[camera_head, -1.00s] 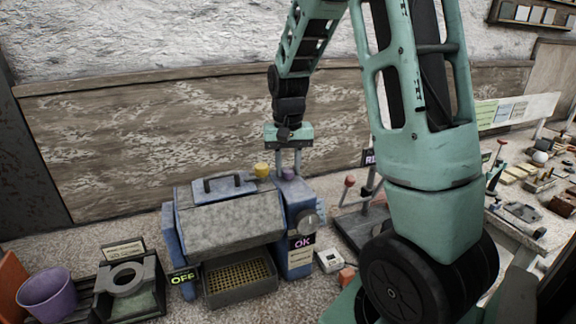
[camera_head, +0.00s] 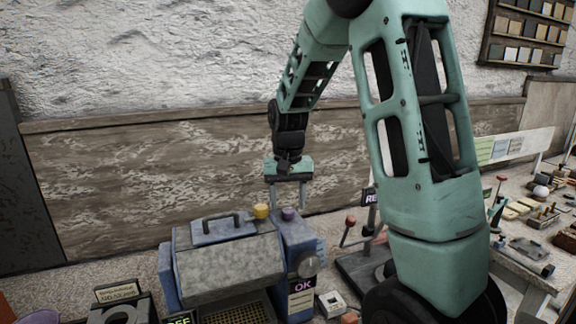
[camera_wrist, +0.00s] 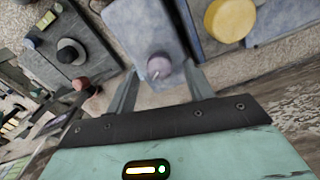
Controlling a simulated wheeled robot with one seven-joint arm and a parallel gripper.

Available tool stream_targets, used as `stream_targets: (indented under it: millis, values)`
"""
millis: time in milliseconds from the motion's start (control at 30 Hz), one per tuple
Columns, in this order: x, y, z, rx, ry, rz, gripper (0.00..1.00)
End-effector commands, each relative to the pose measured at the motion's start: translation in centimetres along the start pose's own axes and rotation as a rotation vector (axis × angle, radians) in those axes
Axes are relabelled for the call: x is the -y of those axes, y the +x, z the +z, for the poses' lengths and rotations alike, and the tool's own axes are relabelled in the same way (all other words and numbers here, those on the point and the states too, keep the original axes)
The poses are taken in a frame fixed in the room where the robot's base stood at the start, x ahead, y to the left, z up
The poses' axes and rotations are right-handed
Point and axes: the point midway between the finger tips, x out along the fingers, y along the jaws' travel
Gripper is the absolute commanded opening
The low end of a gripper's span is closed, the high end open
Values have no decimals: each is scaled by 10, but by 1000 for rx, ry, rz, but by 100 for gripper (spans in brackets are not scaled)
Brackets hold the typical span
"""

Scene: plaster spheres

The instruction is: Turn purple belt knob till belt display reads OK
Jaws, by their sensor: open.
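The purple knob (camera_head: 289,214) stands on top of the right end of a blue-grey machine (camera_head: 225,265). A display (camera_head: 303,285) on the machine's right front post shows OK in pink letters. My gripper (camera_head: 288,204) points straight down over the purple knob, its fingers spread wider than the knob. The fingertips end about level with or slightly above its top. In the wrist view the purple knob (camera_wrist: 158,66) shows between the open fingertips (camera_wrist: 161,72), with a gap on each side.
A yellow knob (camera_head: 261,211) stands just left of the purple one. A red-tipped lever (camera_head: 350,221) stands to the right. A second display (camera_head: 180,319) is cut off at the bottom edge. The wall rises behind.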

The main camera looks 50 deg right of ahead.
Motion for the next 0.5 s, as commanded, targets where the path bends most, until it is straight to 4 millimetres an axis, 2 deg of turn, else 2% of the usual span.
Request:
stream_targets:
  millis: [500]
  values:
    - [0,-116,-1,-6,0,-2,52]
